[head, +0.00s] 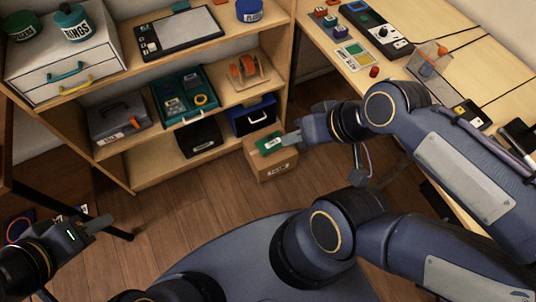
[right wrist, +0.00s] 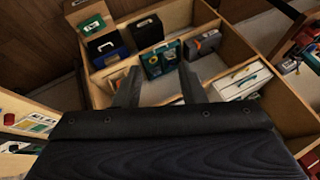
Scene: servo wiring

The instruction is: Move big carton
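A brown carton (head: 277,172) stands on the floor at the right end of the shelf unit, with a green labelled piece on its top. It also shows at the upper left of the right wrist view (right wrist: 84,10). My right gripper (head: 292,140) appears over the carton's right side in the head view. In the right wrist view its two fingers (right wrist: 159,86) are spread, with nothing between them, and the carton lies beyond and left of them. My left gripper (head: 98,225) is at the lower left, far from the carton; its finger gap is unclear.
The wooden shelf unit (head: 170,173) holds a teal case (head: 185,95), a grey toolbox (head: 119,122), a blue case (head: 254,117) and a white drawer box (head: 70,62). A workbench (head: 463,80) with devices runs along the right. The wooden floor (head: 190,215) before the shelf is clear.

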